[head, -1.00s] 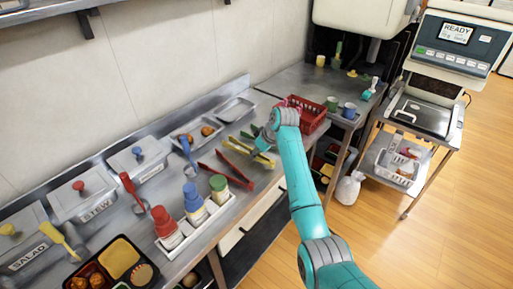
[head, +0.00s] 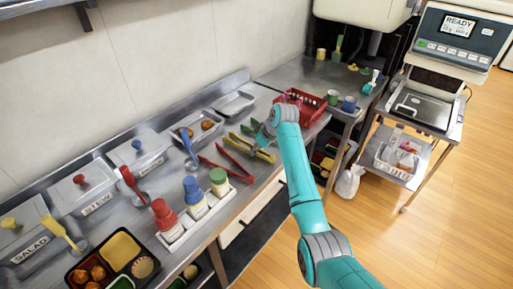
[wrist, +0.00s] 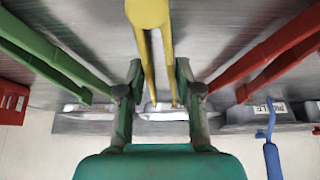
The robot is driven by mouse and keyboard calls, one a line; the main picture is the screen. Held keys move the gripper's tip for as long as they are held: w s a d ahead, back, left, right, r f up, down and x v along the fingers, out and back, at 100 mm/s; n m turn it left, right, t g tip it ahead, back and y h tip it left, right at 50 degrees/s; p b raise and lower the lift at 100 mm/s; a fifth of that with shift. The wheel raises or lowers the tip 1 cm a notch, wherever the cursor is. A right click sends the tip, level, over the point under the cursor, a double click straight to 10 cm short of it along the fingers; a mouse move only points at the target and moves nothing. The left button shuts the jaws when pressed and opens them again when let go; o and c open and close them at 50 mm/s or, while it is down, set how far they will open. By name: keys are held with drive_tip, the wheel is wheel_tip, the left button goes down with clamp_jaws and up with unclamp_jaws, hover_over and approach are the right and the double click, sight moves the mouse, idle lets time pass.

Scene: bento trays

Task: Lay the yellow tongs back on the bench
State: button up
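The yellow tongs (head: 266,156) lie on the steel bench (head: 215,165), between the red tongs (head: 229,166) and the green tongs (head: 249,131). My gripper (head: 262,142) is low over their middle, and its fingers are mostly hidden in the head view. In the wrist view the yellow tongs (wrist: 167,50) pass between the fingertips of my gripper (wrist: 159,68). The fingers stand apart, with a narrow gap showing on each side of the tongs. The green tongs (wrist: 50,55) are on the left there and the red tongs (wrist: 270,65) on the right.
A red basket (head: 312,108) stands beyond my gripper. White-labelled bottles (head: 193,200) stand in a rack at the near front edge. A filled bento tray (head: 105,262) is at lower left.

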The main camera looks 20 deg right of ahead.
drive_tip(key=o, duration=1.1)
